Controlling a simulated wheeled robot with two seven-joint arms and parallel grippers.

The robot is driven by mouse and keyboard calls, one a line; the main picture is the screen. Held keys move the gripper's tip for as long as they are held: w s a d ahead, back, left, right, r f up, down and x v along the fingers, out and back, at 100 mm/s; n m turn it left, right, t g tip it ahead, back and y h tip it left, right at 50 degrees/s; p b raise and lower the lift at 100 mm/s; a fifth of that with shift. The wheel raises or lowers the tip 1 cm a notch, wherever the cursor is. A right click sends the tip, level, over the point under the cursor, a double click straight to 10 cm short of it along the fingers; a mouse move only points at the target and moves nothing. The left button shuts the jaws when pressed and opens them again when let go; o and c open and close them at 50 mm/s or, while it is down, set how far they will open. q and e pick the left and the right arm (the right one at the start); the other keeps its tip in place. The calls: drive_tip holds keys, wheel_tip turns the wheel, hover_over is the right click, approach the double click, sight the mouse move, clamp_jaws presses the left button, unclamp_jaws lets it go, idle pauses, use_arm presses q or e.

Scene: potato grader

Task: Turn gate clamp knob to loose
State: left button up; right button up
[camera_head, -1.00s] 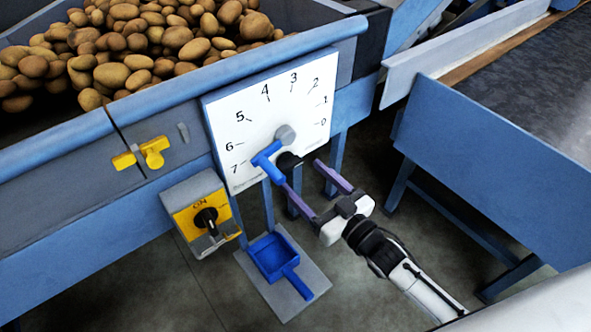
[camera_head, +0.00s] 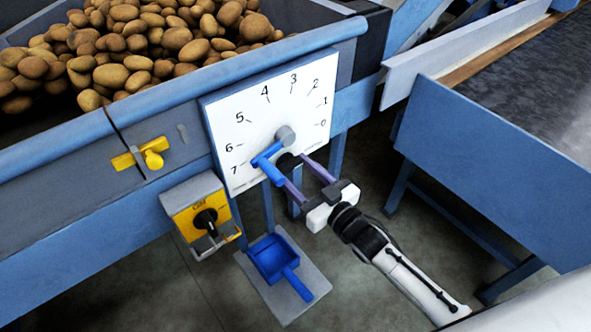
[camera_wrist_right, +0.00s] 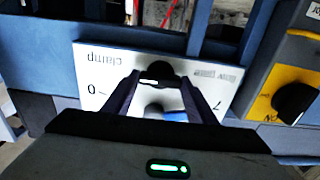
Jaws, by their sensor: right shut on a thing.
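The gate clamp knob (camera_head: 288,162) is small, round and black. It sits at the lower edge of the white dial plate (camera_head: 230,120), below the grey pivot of the blue pointer (camera_head: 268,165). My right gripper (camera_head: 292,167) comes in from the lower right with its two dark fingers on either side of the knob, shut on it. In the right wrist view the knob (camera_wrist_right: 160,72) shows between the fingertips, beside the upside-down word "clamp". The fingers partly cover the plate there. My left gripper is in neither view.
The blue pointer's handle lies close to the left finger. A yellow switch box (camera_head: 180,200) with a black knob hangs to the left. A blue scoop (camera_head: 272,257) lies on a grey plate below. Potatoes (camera_head: 120,60) fill the hopper above. A blue conveyor frame (camera_head: 490,160) stands right.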

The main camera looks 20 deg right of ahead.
drive_tip(key=n, duration=0.3)
drive_tip(key=shift+n, duration=0.3)
drive_tip(key=n, duration=0.5)
drive_tip(key=shift+f, duration=0.1)
drive_tip(key=n, duration=0.5)
drive_tip(key=shift+a+b, duration=0.1)
drive_tip(key=shift+b, duration=0.2)
drive_tip(key=n, duration=0.2)
drive_tip(key=shift+f+n+b, duration=0.1)
drive_tip(key=shift+n+b, duration=0.25)
drive_tip(key=shift+n, duration=0.85)
drive_tip(key=o, duration=1.1)
drive_tip(key=shift+c, duration=0.2)
